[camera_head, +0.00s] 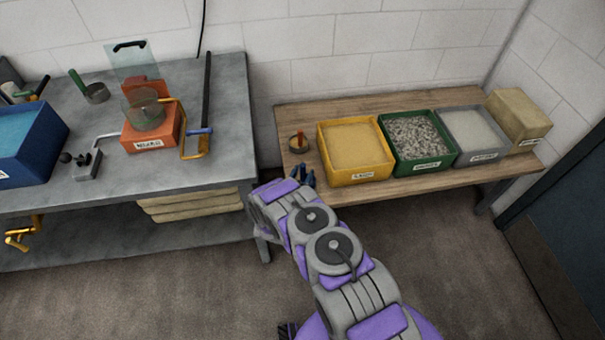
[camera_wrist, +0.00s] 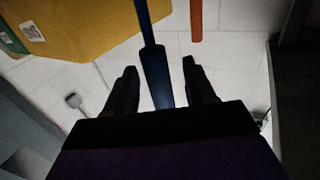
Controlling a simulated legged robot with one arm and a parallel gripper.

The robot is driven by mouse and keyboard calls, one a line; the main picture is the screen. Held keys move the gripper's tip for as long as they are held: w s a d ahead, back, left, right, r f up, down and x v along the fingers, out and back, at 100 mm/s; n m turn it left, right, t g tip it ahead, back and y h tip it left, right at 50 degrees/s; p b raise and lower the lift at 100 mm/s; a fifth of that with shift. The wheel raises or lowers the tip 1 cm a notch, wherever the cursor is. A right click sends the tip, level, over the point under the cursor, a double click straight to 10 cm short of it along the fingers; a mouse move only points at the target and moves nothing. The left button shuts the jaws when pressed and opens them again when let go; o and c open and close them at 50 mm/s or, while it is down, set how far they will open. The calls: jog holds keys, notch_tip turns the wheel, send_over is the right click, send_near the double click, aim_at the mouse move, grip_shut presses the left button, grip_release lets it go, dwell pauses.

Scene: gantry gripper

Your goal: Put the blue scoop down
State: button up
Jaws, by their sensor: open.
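The blue scoop shows in the wrist view as a dark blue handle (camera_wrist: 157,82) running up from between my fingers to the top edge; its bowl is out of that view. My gripper (camera_wrist: 160,66) is open, with one finger on each side of the handle and a visible gap on both sides. In the head view my gripper (camera_head: 304,178) is at the front left corner of the wooden table (camera_head: 372,196), left of the yellow bin. There the dark blue handle and my fingers are too small to tell apart.
A small round scoop with an orange handle (camera_head: 298,141) stands just behind my gripper; its handle also shows in the wrist view (camera_wrist: 196,20). The yellow bin (camera_head: 357,176), green bin (camera_head: 432,162) and grey bin (camera_head: 484,153) line the table. A metal bench (camera_head: 215,165) stands left.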

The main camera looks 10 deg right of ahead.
jog(key=p+v, duration=0.4)
jog(key=v, duration=0.8)
